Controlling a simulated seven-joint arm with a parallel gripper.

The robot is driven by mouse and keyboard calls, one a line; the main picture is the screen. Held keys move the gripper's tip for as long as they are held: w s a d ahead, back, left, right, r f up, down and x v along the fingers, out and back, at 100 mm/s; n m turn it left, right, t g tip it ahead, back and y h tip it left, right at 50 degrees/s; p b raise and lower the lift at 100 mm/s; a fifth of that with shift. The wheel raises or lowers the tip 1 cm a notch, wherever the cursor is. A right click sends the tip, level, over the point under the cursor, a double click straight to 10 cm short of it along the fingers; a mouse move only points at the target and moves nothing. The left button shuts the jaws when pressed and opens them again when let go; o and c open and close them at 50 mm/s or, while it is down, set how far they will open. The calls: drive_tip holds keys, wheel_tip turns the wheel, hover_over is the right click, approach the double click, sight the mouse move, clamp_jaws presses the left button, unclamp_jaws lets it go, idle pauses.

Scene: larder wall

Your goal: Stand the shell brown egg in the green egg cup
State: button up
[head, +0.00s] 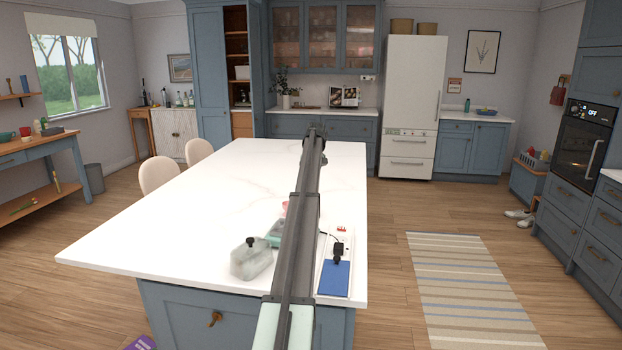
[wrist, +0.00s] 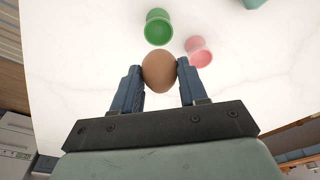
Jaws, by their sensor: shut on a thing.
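In the wrist view my gripper (wrist: 158,72) is shut on the shell brown egg (wrist: 159,66), with one finger on each side of it. The green egg cup (wrist: 157,28) stands on the white worktop just beyond the egg, its round opening showing. The egg is apart from the cup in the picture; its height above the worktop is hard to tell. A pink cup (wrist: 199,52) stands right of the green one. In the head view my arm hides the egg and the green cup.
On the white island top (head: 190,215) stand a grey translucent container (head: 251,260) with a dark cap and a teal thing (head: 273,240) beside it. A blue flat object (head: 335,278) and a plugged-in cable lie right of my arm. The island's far left part is clear.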

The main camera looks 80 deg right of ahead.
drive_tip(key=shift+f, duration=4.3)
drive_tip(key=o, duration=0.9)
drive_tip(key=r, duration=0.4)
drive_tip(key=s+a+r, duration=0.1)
drive_tip(key=r, duration=0.8)
drive_tip(key=shift+s+a+r, duration=0.2)
drive_tip(key=shift+s+r, duration=0.1)
drive_tip(key=shift+r, duration=0.05)
drive_tip(key=shift+w, duration=0.1)
